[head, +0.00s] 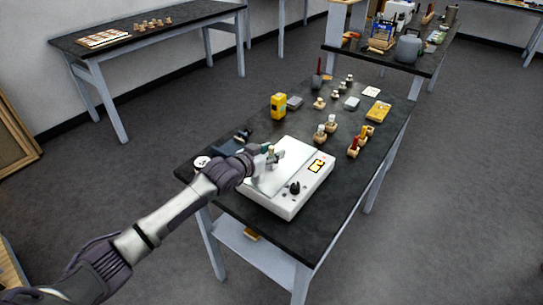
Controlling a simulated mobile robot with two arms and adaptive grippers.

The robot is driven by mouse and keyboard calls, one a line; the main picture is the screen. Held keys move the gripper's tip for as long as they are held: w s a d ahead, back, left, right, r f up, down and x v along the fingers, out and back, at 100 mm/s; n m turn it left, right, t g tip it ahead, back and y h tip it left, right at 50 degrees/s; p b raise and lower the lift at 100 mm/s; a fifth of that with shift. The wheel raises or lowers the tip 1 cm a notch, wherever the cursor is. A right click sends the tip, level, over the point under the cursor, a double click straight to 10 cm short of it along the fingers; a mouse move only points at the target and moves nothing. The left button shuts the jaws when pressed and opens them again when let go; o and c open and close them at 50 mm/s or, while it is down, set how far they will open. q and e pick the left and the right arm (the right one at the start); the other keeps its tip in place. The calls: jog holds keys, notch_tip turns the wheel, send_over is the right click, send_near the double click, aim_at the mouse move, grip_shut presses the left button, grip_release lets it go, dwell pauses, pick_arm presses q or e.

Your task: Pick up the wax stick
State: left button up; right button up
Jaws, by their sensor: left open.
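My left gripper (275,156) is open above the plate of a white boxy device (290,200) with a dark knob and a small yellow display, near the front of the dark table. I cannot tell which small item is the wax stick. A red stick-like piece (354,144) stands in a wooden holder to the right of the device, and a yellow one (368,131) is just behind it. Both are apart from my gripper. Anything small right at the fingertips is too small to make out. My right gripper is not in view.
A yellow container (278,105) stands behind the device. Several small bottles and blocks are spread over the table's back half, with a yellow box (378,112) near the right edge. A white round item (202,162) lies at the left edge. Grey floor is open around the table.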

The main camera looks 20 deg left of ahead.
pick_arm(q)
jog(key=shift+c, duration=0.2)
jog(key=c, duration=0.8)
jog(key=shift+r, duration=0.1)
